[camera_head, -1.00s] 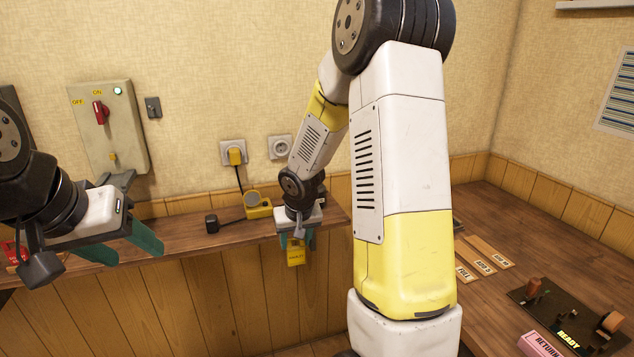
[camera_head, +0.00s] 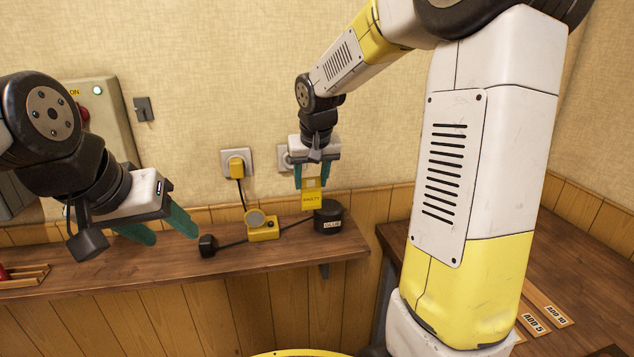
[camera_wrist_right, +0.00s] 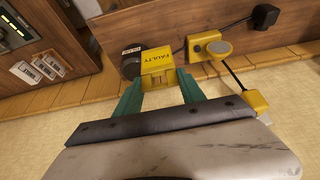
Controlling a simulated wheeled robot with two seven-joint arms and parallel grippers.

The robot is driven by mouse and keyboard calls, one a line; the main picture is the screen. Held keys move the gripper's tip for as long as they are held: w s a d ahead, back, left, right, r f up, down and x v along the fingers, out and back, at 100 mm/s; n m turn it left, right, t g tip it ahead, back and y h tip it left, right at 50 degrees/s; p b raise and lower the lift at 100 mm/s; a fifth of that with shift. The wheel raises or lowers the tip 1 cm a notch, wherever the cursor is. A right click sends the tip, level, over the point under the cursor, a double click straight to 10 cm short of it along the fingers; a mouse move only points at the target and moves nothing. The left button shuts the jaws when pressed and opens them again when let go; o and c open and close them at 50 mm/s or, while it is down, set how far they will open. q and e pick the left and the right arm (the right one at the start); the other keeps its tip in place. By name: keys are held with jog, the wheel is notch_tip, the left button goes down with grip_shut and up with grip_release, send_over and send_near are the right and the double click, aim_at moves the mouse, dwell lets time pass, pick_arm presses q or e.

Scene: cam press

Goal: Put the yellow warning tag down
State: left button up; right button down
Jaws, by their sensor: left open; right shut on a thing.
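The yellow warning tag (camera_head: 312,199), marked FAULTY, hangs from my right gripper (camera_head: 312,178), which is shut on its upper part. The tag also shows between the green fingertips in the right wrist view (camera_wrist_right: 158,66). In the head view it appears above or in front of the shelf (camera_head: 180,262), just left of a round black container; whether it touches the shelf I cannot tell. My left gripper (camera_head: 165,228) is open and empty at the left, over the shelf.
A yellow device (camera_head: 263,229) with a round grey disc and a black cable sits on the shelf, left of the tag. The black container (camera_head: 328,216) stands near the shelf's right end. A yellow plug (camera_head: 237,166) is in the wall socket. Bare shelf lies further left.

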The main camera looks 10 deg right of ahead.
jog(key=shift+w+d+f, duration=0.75)
jog(key=shift+w+d, duration=0.35)
jog(key=shift+w, duration=0.3)
jog(key=shift+w+d+f, duration=0.8)
jog(key=shift+w+d, duration=0.3)
jog(key=shift+w, duration=0.35)
jog(key=shift+w+d+f, duration=0.75)
jog(key=shift+w+d, duration=0.35)
jog(key=shift+w, duration=0.3)
jog(key=c, duration=0.7)
grip_release()
jog(key=shift+f, duration=0.15)
